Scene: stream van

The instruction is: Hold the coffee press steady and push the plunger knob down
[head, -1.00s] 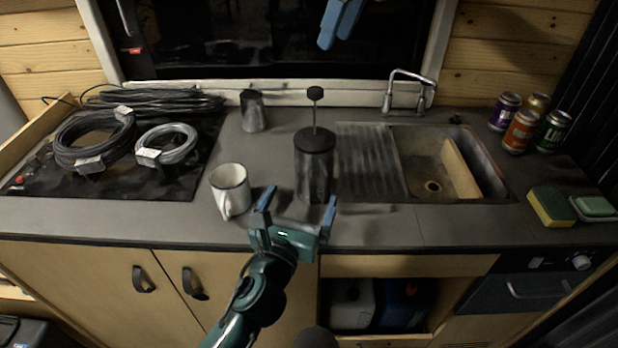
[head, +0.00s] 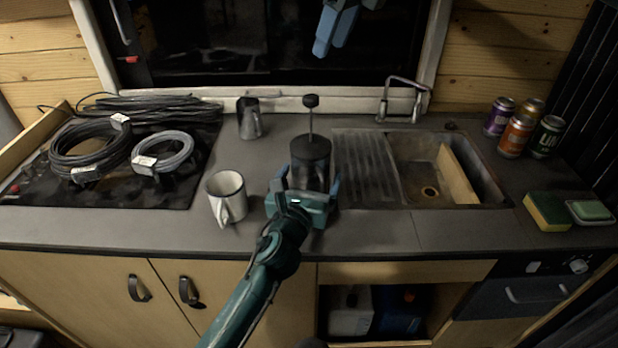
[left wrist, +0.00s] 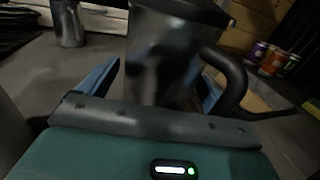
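The coffee press (head: 310,158) stands upright on the counter, dark with a black lid; it also shows in the left wrist view (left wrist: 165,60), its black handle to the right. Its plunger knob (head: 310,101) is raised high on a thin rod above the lid. My left gripper (head: 307,182) is open around the press body, one finger on each side. In the left wrist view a gap shows between the left finger and the body; contact on the right is unclear. My right gripper (head: 334,38) is above and behind the knob, fingers together and empty.
A white mug (head: 226,196) stands left of the press, and a metal jug (head: 249,118) behind it. The sink (head: 432,180) and its ribbed drainer (head: 365,165) are to the right. Cable coils (head: 95,148) cover the hob. Several cans (head: 516,136) and a sponge (head: 547,211) are far right.

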